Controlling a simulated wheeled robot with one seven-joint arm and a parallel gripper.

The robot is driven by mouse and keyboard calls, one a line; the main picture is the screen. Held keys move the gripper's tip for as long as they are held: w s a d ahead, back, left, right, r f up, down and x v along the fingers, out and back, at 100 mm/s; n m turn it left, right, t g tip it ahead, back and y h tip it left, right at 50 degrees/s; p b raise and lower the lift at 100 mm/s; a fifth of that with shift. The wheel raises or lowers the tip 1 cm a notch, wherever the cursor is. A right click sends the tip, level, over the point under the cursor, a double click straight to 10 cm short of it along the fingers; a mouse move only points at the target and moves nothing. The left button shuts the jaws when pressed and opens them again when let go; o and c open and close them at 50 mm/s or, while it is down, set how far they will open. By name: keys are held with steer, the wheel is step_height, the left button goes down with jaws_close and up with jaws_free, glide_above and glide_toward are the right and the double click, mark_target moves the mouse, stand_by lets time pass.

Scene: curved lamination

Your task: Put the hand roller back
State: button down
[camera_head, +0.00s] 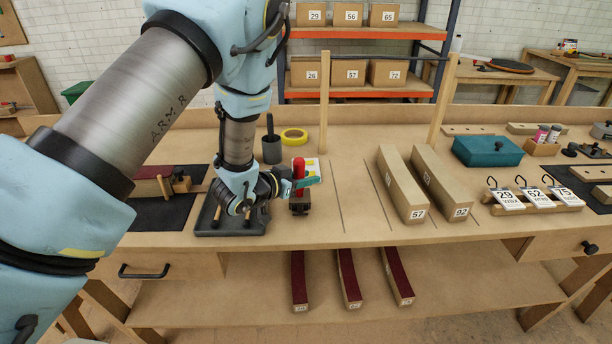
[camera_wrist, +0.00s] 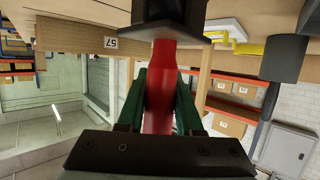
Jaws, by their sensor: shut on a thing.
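The hand roller has a red handle (camera_head: 298,169) and a dark head at its lower end, just above or on the bench; I cannot tell which. My gripper (camera_head: 304,183) is shut on the red handle, with its green fingers on either side. In the wrist view the red handle (camera_wrist: 160,90) runs between the two fingers, and the black roller head (camera_wrist: 170,12) is at the top. A dark grey tray (camera_head: 206,226) with wooden-tipped pieces lies under my wrist, left of the roller. My wrist hides part of it.
A dark cup (camera_head: 271,150) with a tool and a yellow tape ring (camera_head: 294,136) stand behind. Two curved wooden blocks, 57 (camera_head: 401,185) and 92 (camera_head: 441,185), lie to the right. Thin lines mark bare bench between roller and blocks. Red-topped strips lie on the shelf below.

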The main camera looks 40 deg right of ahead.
steer(key=shift+f, duration=0.1)
steer(key=shift+s+a+f+b, duration=0.1)
steer(key=shift+f+b, duration=0.55)
steer(key=shift+b, duration=0.05)
steer(key=c, duration=0.8)
jaws_free()
steer(key=shift+f, duration=0.15)
steer(key=shift+c, duration=0.2)
steer(key=shift+o, duration=1.3)
steer(key=shift+r, duration=0.2)
steer(key=shift+r, duration=0.1)
steer(key=shift+r+p, duration=0.55)
steer(key=shift+p, duration=0.1)
steer(key=b+v, duration=0.3)
steer(key=v, duration=0.9)
steer(key=shift+r, duration=0.1)
